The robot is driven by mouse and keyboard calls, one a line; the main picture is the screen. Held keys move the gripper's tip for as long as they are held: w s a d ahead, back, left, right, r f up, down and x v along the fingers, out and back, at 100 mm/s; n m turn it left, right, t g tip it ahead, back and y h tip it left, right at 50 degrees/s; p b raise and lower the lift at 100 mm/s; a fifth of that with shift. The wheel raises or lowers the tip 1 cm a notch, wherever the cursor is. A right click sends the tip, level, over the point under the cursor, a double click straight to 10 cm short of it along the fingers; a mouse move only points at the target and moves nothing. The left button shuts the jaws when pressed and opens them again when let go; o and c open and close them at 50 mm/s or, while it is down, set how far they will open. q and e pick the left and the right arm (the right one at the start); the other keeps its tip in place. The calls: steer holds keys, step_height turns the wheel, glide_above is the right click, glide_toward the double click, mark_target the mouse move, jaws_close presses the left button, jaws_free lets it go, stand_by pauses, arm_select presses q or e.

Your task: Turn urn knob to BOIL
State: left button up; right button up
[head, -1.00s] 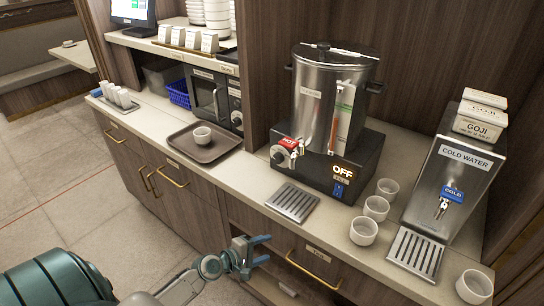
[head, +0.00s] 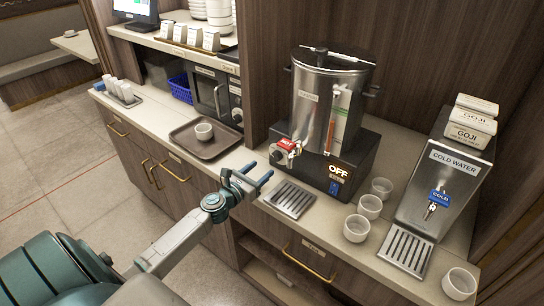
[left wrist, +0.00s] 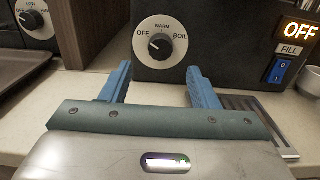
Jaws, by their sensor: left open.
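The urn (head: 325,95) is a steel cylinder on a black base on the counter, with a red HOT tap (head: 290,147). The lit display (left wrist: 299,30) reads OFF. My left gripper (head: 262,180) is open and empty in front of the urn base. In the left wrist view its blue fingers (left wrist: 158,82) stand either side of and below the knob, apart from it. My right gripper is not in view.
A drip tray (head: 290,199) lies before the urn, right of my fingers. A blue FILL switch (left wrist: 281,70) is beside the knob. White cups (head: 357,228) and a cold water dispenser (head: 440,185) stand right.

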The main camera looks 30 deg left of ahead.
mark_target(275, 158)
arm_select(q)
steer(key=w, duration=0.2)
steer(key=w+p, duration=0.1)
steer(key=w, duration=0.4)
steer(key=shift+d, duration=0.3)
steer(key=c, duration=1)
